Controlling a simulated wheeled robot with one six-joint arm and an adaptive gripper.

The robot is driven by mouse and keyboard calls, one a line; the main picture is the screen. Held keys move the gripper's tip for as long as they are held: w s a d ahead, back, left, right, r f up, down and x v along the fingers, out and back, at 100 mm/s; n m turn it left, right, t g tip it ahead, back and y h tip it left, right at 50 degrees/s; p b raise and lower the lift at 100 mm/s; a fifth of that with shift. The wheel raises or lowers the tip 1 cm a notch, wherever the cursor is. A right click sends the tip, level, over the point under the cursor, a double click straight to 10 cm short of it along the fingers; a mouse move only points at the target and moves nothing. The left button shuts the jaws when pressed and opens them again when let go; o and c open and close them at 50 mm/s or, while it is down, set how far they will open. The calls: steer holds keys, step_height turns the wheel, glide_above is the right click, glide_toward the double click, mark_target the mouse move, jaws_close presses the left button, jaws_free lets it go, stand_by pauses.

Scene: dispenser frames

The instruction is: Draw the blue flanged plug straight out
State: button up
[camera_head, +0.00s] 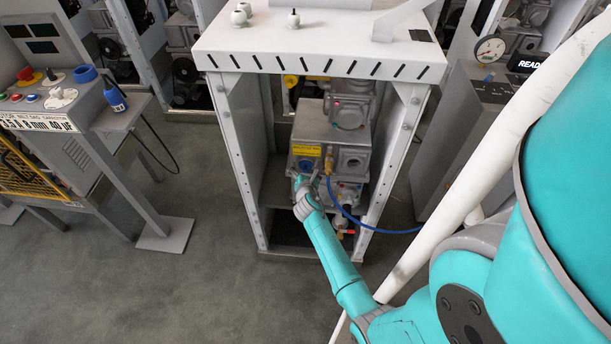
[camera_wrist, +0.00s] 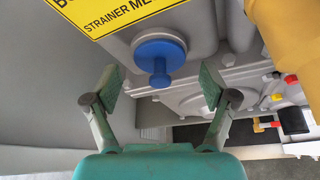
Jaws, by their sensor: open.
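The blue flanged plug (camera_wrist: 159,53) shows in the wrist view as a round blue disc with a narrower blue stem pointing toward me. It sits in the grey housing (camera_wrist: 205,28), just below a yellow strainer label (camera_wrist: 112,12). My gripper (camera_wrist: 160,88) is open and empty, with one finger to each side of the plug's line. The stem end lies a little beyond the fingertips, and neither pad touches it. In the head view, my gripper (camera_head: 308,181) is in front of the housing inside the dispenser frame, close below the yellow label; the plug is small there.
White frame posts (camera_head: 237,160) stand on both sides of the housing. A blue hose (camera_head: 365,224) runs out low to the right. In the wrist view, a yellow part (camera_wrist: 290,35) and small coloured fittings (camera_wrist: 277,97) are on the right.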

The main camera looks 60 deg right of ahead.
steer(key=shift+w+d, duration=0.15)
steer(key=shift+d, duration=0.05)
steer(key=c, duration=1.2)
steer(key=shift+s+a, duration=0.35)
steer(key=shift+a, duration=0.55)
steer(key=shift+s+a, duration=0.4)
steer(key=shift+a, duration=0.5)
steer(key=shift+s+a, duration=0.35)
steer(key=shift+a, duration=0.55)
